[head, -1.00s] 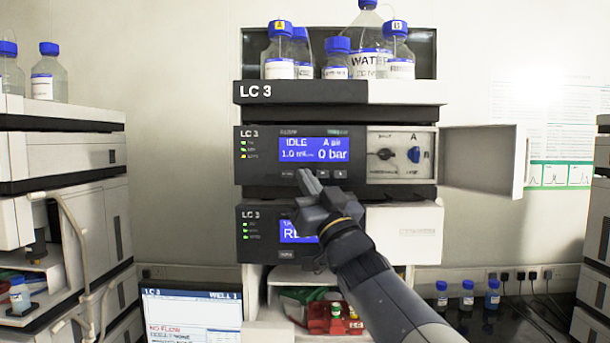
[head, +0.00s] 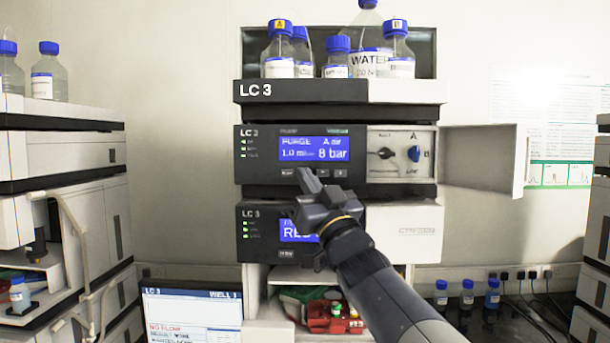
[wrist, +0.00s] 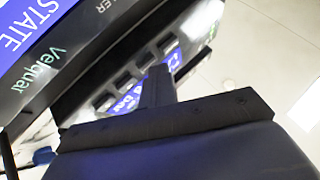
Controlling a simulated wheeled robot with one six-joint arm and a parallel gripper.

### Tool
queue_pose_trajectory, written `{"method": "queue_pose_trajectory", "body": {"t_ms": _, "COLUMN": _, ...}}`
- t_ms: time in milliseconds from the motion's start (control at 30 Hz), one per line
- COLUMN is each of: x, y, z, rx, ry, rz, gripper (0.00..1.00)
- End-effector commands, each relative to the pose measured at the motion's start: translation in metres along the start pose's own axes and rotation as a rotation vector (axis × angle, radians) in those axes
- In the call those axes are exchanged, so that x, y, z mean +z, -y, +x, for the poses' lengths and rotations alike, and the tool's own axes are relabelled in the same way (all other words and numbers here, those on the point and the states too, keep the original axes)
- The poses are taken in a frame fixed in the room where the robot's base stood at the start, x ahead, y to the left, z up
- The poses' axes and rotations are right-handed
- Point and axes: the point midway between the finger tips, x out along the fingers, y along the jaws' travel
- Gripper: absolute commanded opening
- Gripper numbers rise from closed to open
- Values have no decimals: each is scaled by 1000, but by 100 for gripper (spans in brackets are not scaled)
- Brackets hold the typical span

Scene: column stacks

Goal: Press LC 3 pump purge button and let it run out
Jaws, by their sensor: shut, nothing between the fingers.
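The LC 3 pump module (head: 262,181) is the upper black-fronted unit in the head view. Its blue display (head: 313,149) reads PURGE and 8 bar. A row of small buttons (head: 288,173) runs under the display. My gripper (head: 306,174) is shut and empty, its tips at this row, between the left button and the two right ones; they hide that part of the row. I cannot tell whether the tips touch the panel. In the wrist view my closed fingers (wrist: 156,88) point at the button row (wrist: 138,76). The pump's valve knob (head: 414,154) is blue.
A white door (head: 483,162) stands open at the pump's right. Capped bottles (head: 338,60) stand on the black tray (head: 300,92) above. A second LC 3 module (head: 404,235) is below, partly behind my gripper. A monitor (head: 192,315) reads NO FLOW at lower left.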

Motion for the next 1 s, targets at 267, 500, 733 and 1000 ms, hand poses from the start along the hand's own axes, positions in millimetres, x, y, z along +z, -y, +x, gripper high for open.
{"method": "queue_pose_trajectory", "body": {"t_ms": 267, "x": -5, "y": 7, "z": -10, "rx": 0, "ry": 1, "rz": 0, "gripper": 0}}
{"method": "queue_pose_trajectory", "body": {"t_ms": 500, "x": -6, "y": 7, "z": -10, "rx": 0, "ry": 1, "rz": 0, "gripper": 0}}
{"method": "queue_pose_trajectory", "body": {"t_ms": 733, "x": -12, "y": 14, "z": -20, "rx": -1, "ry": -2, "rz": 0, "gripper": 0}}
{"method": "queue_pose_trajectory", "body": {"t_ms": 1000, "x": -26, "y": 28, "z": -39, "rx": -1, "ry": -2, "rz": 0, "gripper": 0}}
